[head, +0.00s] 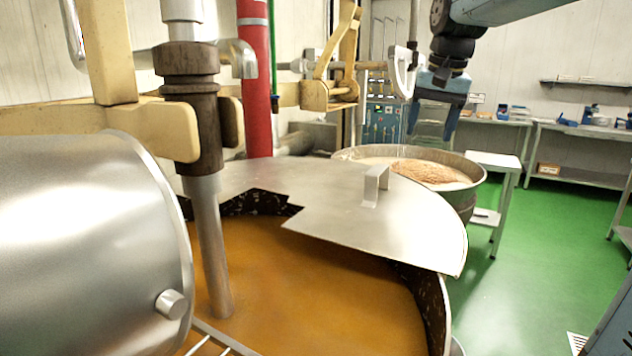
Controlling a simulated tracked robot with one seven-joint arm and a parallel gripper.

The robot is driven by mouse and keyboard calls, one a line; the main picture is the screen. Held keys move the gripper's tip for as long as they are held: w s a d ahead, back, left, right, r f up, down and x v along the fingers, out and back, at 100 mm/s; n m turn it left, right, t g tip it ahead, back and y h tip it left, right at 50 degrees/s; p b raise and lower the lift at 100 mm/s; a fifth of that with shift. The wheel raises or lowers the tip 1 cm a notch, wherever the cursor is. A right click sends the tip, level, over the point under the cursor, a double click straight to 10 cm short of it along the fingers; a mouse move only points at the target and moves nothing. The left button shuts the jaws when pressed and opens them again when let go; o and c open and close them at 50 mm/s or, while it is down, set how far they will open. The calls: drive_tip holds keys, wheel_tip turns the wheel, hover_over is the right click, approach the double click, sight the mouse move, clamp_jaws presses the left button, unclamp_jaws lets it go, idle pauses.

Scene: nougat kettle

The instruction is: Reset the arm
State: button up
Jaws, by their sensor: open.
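My gripper (432,112) hangs at the end of my arm in the upper right of the head view. It is blue, points downward, and its jaws are open with nothing seen between them. In the picture it lies above the far round vat (470,188), which holds a heap of light brown material (425,172). The near kettle (440,310) holds an amber mass (310,285). A metal lid (330,195) with an upright handle (375,186) covers part of the kettle, and my gripper is apart from it.
A stirring shaft (210,250) stands in the kettle. A steel drum (90,240) fills the left foreground. A red pipe (257,80) rises behind. A small white table (495,162) and workbenches (575,130) stand at right. Green floor (535,245) is clear there.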

drive_tip(key=s+f+n+t, duration=0.1)
drive_tip(key=s+f, duration=0.6)
drive_tip(key=s, duration=0.4)
drive_tip(key=s+f+n+t, duration=0.1)
drive_tip(key=s+f+n, duration=0.1)
drive_tip(key=s+f, duration=0.5)
drive_tip(key=s, duration=0.4)
drive_tip(key=shift+d+t+h, duration=0.15)
drive_tip(key=shift+t+h, duration=0.15)
drive_tip(key=shift+c, duration=0.4)
